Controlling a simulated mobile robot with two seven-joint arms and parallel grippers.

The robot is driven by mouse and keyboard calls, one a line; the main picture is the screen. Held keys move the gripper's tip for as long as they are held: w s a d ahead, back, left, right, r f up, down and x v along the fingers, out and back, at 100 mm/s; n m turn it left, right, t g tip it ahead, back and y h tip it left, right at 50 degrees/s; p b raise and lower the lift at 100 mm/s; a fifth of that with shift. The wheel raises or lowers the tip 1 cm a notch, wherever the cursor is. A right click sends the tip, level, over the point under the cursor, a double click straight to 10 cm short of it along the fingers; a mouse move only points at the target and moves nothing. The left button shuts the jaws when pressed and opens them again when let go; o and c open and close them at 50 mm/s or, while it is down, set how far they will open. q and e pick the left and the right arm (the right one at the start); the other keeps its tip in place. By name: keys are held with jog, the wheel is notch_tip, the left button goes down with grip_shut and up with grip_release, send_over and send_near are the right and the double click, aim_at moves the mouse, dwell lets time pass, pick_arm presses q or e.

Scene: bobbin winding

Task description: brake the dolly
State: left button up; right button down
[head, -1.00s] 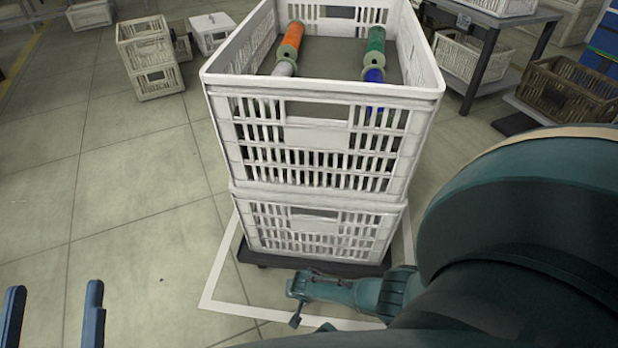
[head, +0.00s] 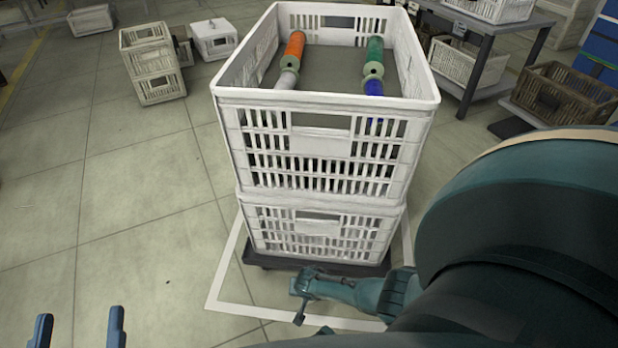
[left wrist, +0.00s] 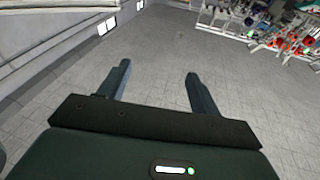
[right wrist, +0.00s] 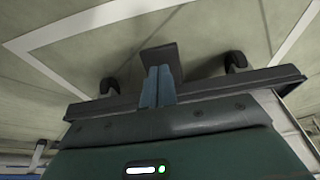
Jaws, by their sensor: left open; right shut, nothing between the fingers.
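The dolly (head: 350,268) is a low dark base under two stacked white crates. Its dark edge (right wrist: 200,98) and two casters (right wrist: 235,62) show in the right wrist view. A dark flat plate that looks like the brake pedal (right wrist: 160,53) lies at my right fingertips; I cannot tell if they touch it. My right gripper (right wrist: 158,72) is shut and empty, low at the dolly's front edge; it also shows in the head view (head: 300,312). My left gripper (head: 78,314) is open and empty, left of the dolly; its fingers show in the left wrist view (left wrist: 156,72).
The upper crate (head: 325,155) holds orange, green and blue bobbins. The lower crate (head: 320,232) stands beneath. White floor tape (head: 228,268) outlines the dolly's spot. More crates stand at the back left (head: 155,65), and a table (head: 490,40) is at the back right. The left floor is clear.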

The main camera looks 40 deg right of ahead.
pick_arm(q)
jog(key=a+g+y+p, duration=0.2)
jog(key=p, duration=0.4)
jog(key=shift+a+r+y+p, duration=0.1)
jog(key=shift+a+y+p, duration=0.1)
jog(key=shift+y+p, duration=0.2)
pick_arm(e)
jog(key=s+a+r, duration=0.4)
jog(key=r, duration=0.4)
jog(key=shift+s+a+r, duration=0.15)
jog(key=shift+s+a, duration=0.05)
jog(key=shift+a, duration=0.1)
